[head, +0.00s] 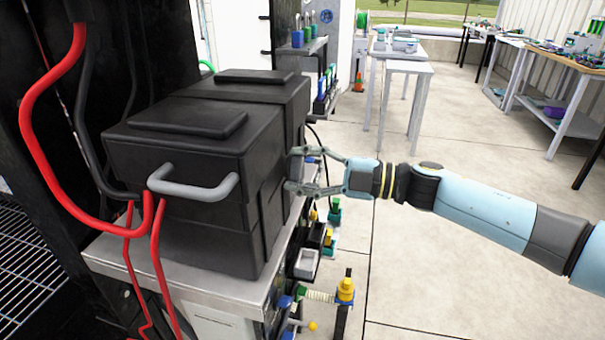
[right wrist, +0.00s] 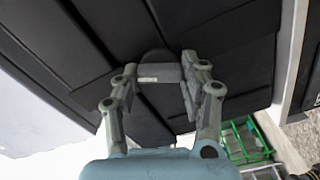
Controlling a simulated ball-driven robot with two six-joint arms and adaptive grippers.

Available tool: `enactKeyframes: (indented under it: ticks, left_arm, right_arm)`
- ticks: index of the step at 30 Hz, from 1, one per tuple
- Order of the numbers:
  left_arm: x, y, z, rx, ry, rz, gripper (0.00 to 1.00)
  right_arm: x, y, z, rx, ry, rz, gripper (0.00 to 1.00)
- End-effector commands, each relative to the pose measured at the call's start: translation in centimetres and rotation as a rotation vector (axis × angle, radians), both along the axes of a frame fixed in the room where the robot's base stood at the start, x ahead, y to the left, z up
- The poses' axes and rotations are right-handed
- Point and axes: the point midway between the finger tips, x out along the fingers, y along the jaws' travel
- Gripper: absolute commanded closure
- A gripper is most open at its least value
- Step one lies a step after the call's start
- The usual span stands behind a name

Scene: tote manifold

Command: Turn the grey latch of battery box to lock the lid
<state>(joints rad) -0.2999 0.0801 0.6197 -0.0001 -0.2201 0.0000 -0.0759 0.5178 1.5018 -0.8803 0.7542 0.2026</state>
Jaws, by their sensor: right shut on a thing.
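The black battery box (head: 180,150) stands on a metal-topped cabinet, with its lid (head: 190,119) down. A grey bar handle (head: 190,189) sticks out of its front face. My right gripper (head: 293,170) is at the box's right side, fingers pointing at the wall. In the right wrist view, my right gripper (right wrist: 160,88) has its fingers on both sides of a small grey latch (right wrist: 157,72) and is shut on it. The fingers hide part of the latch, so its exact angle is hard to tell. My left gripper is not in view.
Red cables (head: 40,110) hang at the left, in front of the box. Small coloured fittings (head: 330,220) crowd the cabinet's right side below my right gripper. A green crate (right wrist: 245,140) shows below in the right wrist view. Open floor (head: 430,270) lies to the right.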

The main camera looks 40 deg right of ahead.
Motion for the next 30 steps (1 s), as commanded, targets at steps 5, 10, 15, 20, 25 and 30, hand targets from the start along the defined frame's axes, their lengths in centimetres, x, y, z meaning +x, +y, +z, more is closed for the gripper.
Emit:
enactKeyframes:
  ticks: [5,10,15,20,25,30]
  left_arm:
    - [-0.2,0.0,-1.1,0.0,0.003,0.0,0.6]
    - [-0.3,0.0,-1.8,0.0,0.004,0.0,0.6]
    - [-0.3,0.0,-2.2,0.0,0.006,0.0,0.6]
    - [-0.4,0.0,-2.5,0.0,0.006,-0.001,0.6]
    - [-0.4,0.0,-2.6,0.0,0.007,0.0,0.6]
    - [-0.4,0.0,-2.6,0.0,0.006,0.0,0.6]
  right_arm:
    - [-0.1,0.0,-0.3,-0.117,-0.098,0.002,0.89]
    - [-0.1,0.0,-0.4,-0.21,-0.176,0.001,0.89]
    - [-0.1,0.0,-0.4,-0.278,-0.235,0.001,0.89]
    - [-0.1,0.0,-0.3,-0.317,-0.268,0.002,0.89]
    - [-0.1,0.0,-0.3,-0.338,-0.287,0.002,0.89]
    - [-0.1,0.0,-0.3,-0.343,-0.29,0.002,0.88]
